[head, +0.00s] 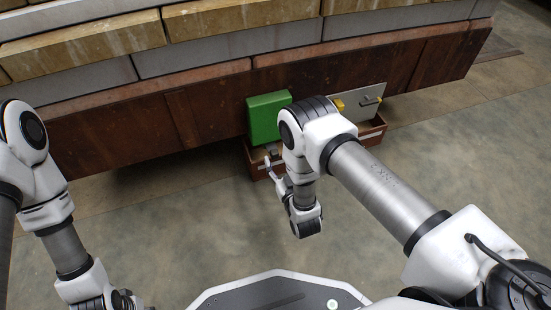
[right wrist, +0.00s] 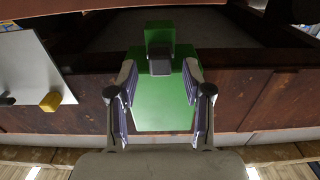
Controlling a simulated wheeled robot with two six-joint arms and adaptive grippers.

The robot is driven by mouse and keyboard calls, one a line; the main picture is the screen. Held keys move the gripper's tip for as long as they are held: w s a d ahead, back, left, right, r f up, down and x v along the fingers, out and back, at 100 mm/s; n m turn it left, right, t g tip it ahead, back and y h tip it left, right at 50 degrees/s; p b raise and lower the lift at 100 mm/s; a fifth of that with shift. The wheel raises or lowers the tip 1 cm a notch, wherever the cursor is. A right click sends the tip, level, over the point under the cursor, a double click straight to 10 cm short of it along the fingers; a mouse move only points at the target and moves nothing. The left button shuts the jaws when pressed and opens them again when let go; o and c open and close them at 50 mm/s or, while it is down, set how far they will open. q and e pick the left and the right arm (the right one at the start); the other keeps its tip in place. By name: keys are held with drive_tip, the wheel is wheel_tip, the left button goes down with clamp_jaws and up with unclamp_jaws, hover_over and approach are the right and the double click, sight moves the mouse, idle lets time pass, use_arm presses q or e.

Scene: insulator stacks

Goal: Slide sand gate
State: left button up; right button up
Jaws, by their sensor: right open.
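A green box-shaped part (head: 268,118) stands against the side of the dark brown wooden beam. In the right wrist view the green part (right wrist: 165,108) has a dark grey block (right wrist: 161,60) on its face. My right gripper (right wrist: 160,68) is open, with one finger on each side of that block; contact cannot be told. In the head view my right arm hides part of this area. A grey plate (head: 365,101) with a yellow block and a small handle is to the right. Which part is the sand gate is not marked.
A reddish-brown open box or tray (head: 372,133) sits below the green part and plate. Stacked tan and grey slabs (head: 240,17) lie above the wooden beam (head: 110,134). The concrete floor (head: 190,215) in front is clear.

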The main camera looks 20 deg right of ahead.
sight(276, 156)
use_arm(q)
drive_tip(key=shift+w+f+b, duration=0.15)
drive_tip(key=shift+f+b, duration=0.15)
drive_tip(key=shift+f, duration=0.25)
drive_tip(key=shift+w+f+b, duration=0.15)
drive_tip(key=shift+f+b, duration=0.1)
drive_tip(key=shift+f, duration=0.3)
use_arm(e)
drive_tip(key=w, duration=0.2)
drive_tip(key=shift+w+f, duration=0.2)
drive_tip(key=shift+w, duration=0.2)
drive_tip(key=shift+w+r, duration=0.15)
drive_tip(key=shift+w, duration=0.1)
clamp_jaws()
drive_tip(key=shift+s+r+p, duration=0.25)
drive_tip(key=shift+s+p, duration=0.15)
drive_tip(key=shift+p, duration=0.45)
drive_tip(key=shift+s+f, duration=0.1)
drive_tip(key=shift+s, duration=0.15)
drive_tip(key=shift+f, duration=0.15)
use_arm(q)
drive_tip(key=shift+s+r, duration=0.15)
drive_tip(key=shift+r, duration=0.35)
drive_tip(key=shift+s+r, duration=0.15)
drive_tip(key=shift+r, duration=0.35)
use_arm(e)
unclamp_jaws()
